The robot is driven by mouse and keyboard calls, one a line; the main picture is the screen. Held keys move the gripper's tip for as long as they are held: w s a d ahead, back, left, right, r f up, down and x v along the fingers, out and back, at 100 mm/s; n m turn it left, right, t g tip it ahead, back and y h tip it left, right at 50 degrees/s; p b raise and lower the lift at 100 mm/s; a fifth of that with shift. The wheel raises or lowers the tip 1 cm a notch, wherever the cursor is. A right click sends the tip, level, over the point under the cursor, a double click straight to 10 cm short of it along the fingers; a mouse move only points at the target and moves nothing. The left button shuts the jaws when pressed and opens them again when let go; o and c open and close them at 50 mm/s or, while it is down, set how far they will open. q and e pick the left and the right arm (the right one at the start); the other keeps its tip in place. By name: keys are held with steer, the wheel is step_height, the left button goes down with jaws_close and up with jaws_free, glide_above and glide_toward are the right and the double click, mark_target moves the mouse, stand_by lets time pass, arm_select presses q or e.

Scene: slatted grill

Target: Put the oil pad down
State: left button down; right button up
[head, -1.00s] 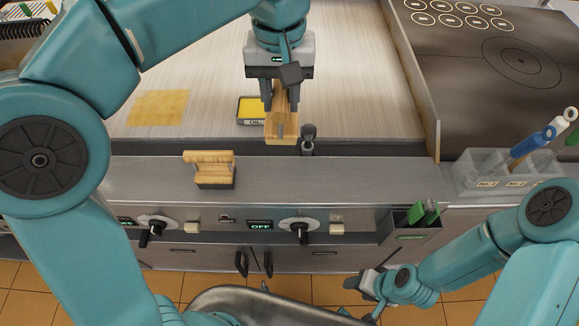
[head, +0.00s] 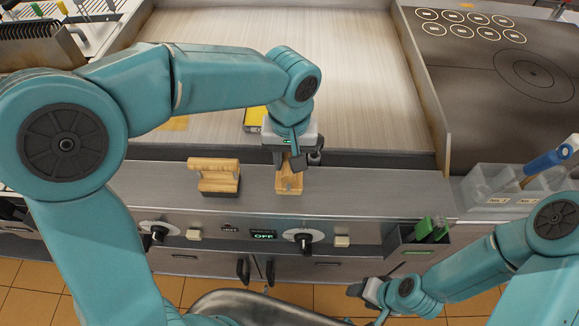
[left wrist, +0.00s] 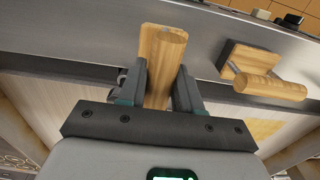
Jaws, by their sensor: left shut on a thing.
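The oil pad (head: 290,182), a wooden block with a wooden handle, is over the steel front ledge (head: 370,185) of the grill. My left gripper (head: 289,163) comes down on it from behind and is shut on its handle. In the left wrist view the pad's wooden handle (left wrist: 161,58) sits between the two fingers. I cannot tell whether the pad's underside touches the ledge. My right gripper (head: 365,292) is low at the front, apart from the pad; its fingers are too small to read.
A second wooden-handled tool with a dark base (head: 214,176) stands on the ledge just left of the pad. A yellow oil tin (head: 254,118) is on the grill behind. Knobs (head: 304,239) line the front. The ledge to the right is clear until the green-handled holder (head: 418,240).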

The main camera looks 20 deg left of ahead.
arm_select(q)
step_height(320, 180, down, 4)
steer(key=shift+w, duration=0.1)
steer(key=shift+s, duration=0.2)
steer(key=shift+f, duration=0.2)
steer(key=c, duration=0.8)
jaws_free()
steer(key=shift+w, duration=0.2)
steer(key=shift+s+r, duration=0.1)
